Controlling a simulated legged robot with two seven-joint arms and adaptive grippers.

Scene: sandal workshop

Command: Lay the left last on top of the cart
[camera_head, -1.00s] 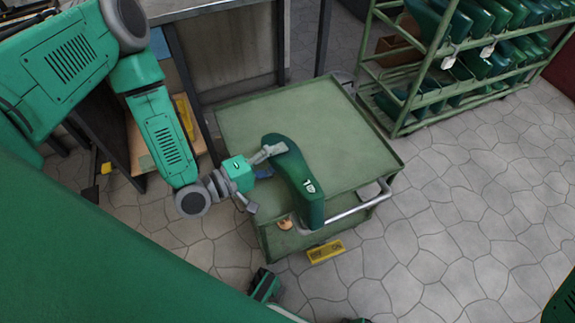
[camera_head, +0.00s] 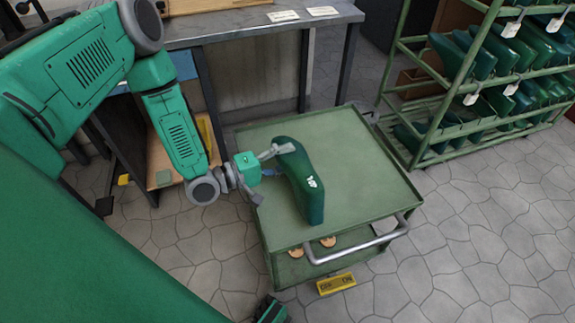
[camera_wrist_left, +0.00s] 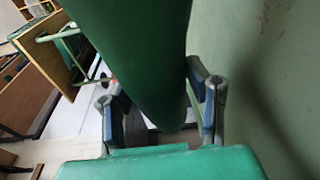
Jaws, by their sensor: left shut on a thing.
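A dark green last (camera_head: 300,185) with a small white mark is over the top of the green cart (camera_head: 365,165), lengthwise from back to front. My left gripper (camera_head: 273,172) comes in from the left and is shut on the last near its far end. In the left wrist view the last (camera_wrist_left: 140,50) sits between the two fingers (camera_wrist_left: 158,95), with the cart top (camera_wrist_left: 270,50) to the right of it. I cannot tell whether the last's underside touches the cart top.
The cart's handle (camera_head: 355,245) is at its near right side. Tan pieces (camera_head: 328,241) lie on the lower shelf. A yellow sign (camera_head: 336,284) is by the floor in front. A rack of green lasts (camera_head: 480,65) stands back right; a workbench (camera_head: 230,28) is behind. The cart top's right half is bare.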

